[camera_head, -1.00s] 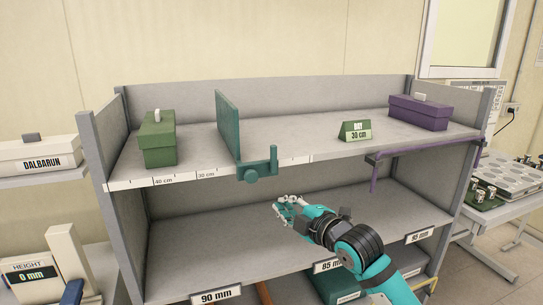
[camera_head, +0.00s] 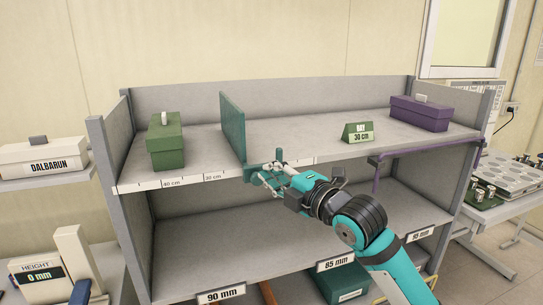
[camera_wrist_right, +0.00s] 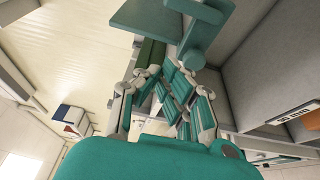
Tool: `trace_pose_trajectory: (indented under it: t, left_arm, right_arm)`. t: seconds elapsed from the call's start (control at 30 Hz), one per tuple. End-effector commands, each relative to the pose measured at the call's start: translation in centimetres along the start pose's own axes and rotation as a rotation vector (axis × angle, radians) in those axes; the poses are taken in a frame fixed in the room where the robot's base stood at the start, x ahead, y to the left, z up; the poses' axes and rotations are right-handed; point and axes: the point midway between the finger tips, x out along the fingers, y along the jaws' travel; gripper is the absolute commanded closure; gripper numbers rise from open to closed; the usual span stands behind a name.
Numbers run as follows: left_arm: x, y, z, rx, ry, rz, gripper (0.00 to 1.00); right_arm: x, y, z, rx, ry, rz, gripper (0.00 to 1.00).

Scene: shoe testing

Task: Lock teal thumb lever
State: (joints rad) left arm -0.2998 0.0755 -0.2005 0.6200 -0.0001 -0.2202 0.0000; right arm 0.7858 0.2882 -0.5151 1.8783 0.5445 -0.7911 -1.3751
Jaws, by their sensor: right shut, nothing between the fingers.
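The teal divider (camera_head: 232,125) stands upright on the top shelf, its front end at the shelf's front edge. The lever's exact position is unclear. My left gripper is not in view.
A green box (camera_head: 165,145) stands left of the divider. A green "BAY 30 cm" sign (camera_head: 357,133) and a purple box (camera_head: 420,113) stand right of it. A ruler strip (camera_head: 175,183) runs along the shelf's front edge. The shelf below (camera_head: 200,250) is bare.

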Motion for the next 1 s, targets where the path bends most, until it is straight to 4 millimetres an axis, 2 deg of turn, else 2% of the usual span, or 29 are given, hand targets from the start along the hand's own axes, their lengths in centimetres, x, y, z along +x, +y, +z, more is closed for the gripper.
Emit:
trace_pose_trajectory:
  t: [0.03, 0.3, 0.4, 0.6, 1.0]
  left_arm:
    - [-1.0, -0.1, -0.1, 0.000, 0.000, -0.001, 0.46]
    - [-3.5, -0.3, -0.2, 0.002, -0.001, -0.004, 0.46]
    - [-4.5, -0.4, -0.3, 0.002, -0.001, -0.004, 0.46]
    - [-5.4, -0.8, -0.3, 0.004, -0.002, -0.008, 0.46]
    - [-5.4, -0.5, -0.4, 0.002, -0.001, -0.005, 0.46]
  right_arm:
    - [1.2, 0.5, -0.1, 0.005, 0.001, -0.001, 1.00]
    - [6.8, 0.5, -0.1, 0.003, 0.000, -0.002, 1.00]
    - [6.2, 0.4, 1.7, 0.001, -0.005, -0.003, 1.00]
    - [5.5, 0.1, 3.5, 0.001, -0.002, -0.002, 1.00]
    - [5.3, 0.0, 3.8, 0.000, -0.001, 0.000, 1.00]
